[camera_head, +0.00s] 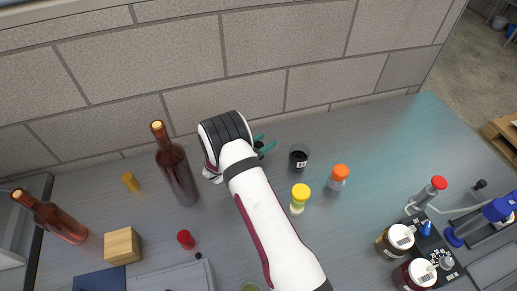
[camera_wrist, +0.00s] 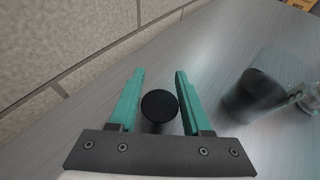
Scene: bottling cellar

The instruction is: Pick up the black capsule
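The black capsule (camera_wrist: 160,106) shows in the wrist view as a dark round top between the two teal fingers of my gripper (camera_wrist: 157,88). The fingers are open on either side of it. The right finger is very close to its edge; I cannot tell whether they touch. In the head view my gripper (camera_head: 262,146) is near the back wall, mostly hidden behind my wrist, and only a dark bit of the capsule (camera_head: 258,145) shows beside the teal fingertips.
A clear beaker with dark contents (camera_wrist: 255,94) stands just right of my gripper, also seen in the head view (camera_head: 299,158). A dark wine bottle (camera_head: 176,172) stands to the left. Orange-capped (camera_head: 339,177) and yellow-capped (camera_head: 300,198) bottles stand to the right. The block wall (camera_head: 260,50) is close behind.

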